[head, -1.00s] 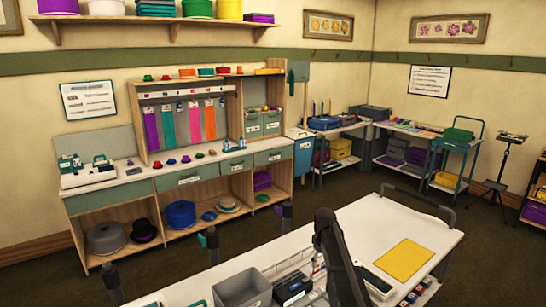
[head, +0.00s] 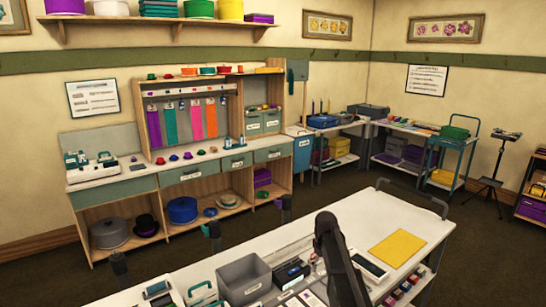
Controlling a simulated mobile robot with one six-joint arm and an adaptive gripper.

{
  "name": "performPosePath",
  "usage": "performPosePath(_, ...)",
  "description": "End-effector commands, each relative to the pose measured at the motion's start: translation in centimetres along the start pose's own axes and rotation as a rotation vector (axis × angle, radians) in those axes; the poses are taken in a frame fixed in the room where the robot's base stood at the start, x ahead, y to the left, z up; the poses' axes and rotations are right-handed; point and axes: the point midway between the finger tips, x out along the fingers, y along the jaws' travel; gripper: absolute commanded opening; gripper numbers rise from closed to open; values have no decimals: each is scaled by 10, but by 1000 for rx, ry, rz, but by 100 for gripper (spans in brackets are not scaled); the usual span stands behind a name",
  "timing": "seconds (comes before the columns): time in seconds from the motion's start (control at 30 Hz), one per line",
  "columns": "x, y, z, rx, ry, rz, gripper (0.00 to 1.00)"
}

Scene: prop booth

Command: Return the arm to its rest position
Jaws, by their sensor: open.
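My arm shows in the head view as a dark link (head: 340,262), rising from the bottom edge in front of the white worktable (head: 330,215). Its upper end overlaps the middle of the tabletop in the picture. My gripper and its fingers do not show, so I see nothing held.
On the worktable are a grey bin (head: 243,280), a yellow sheet (head: 397,248) and a white-framed device (head: 370,266). Dark posts stand along its far edge. A counter with shelves (head: 180,175) lines the back wall. A music stand (head: 492,178) is at right. Dark floor between is clear.

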Motion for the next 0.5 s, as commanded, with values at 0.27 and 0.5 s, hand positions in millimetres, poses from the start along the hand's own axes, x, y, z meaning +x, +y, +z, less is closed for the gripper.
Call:
performPosePath(0.27,18,-28,39,87,0,0,84)
performPosePath(0.5,42,-66,93,219,0,0,84)
